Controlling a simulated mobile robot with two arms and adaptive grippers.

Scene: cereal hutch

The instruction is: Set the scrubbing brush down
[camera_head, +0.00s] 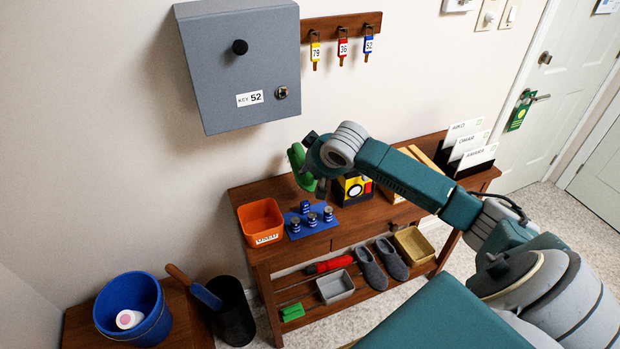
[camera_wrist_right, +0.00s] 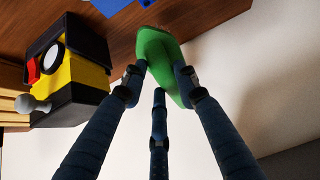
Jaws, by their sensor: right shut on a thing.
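The green scrubbing brush (camera_head: 299,160) is in my right gripper (camera_head: 312,168), held in the air above the back of the wooden table. In the right wrist view the brush (camera_wrist_right: 161,55) is between the fingers of my right gripper (camera_wrist_right: 158,80), which are shut on it. Its far end points away from the palm, and part of it is hidden behind the fingers. My left gripper is not in view.
The wooden table (camera_head: 335,238) holds an orange bin (camera_head: 262,222), a blue mat (camera_head: 295,234) with several small jars, and a yellow-and-black box (camera_head: 352,189). A grey cabinet (camera_head: 240,65) hangs above. The lower shelf holds slippers (camera_head: 372,268) and a grey tray (camera_head: 335,287).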

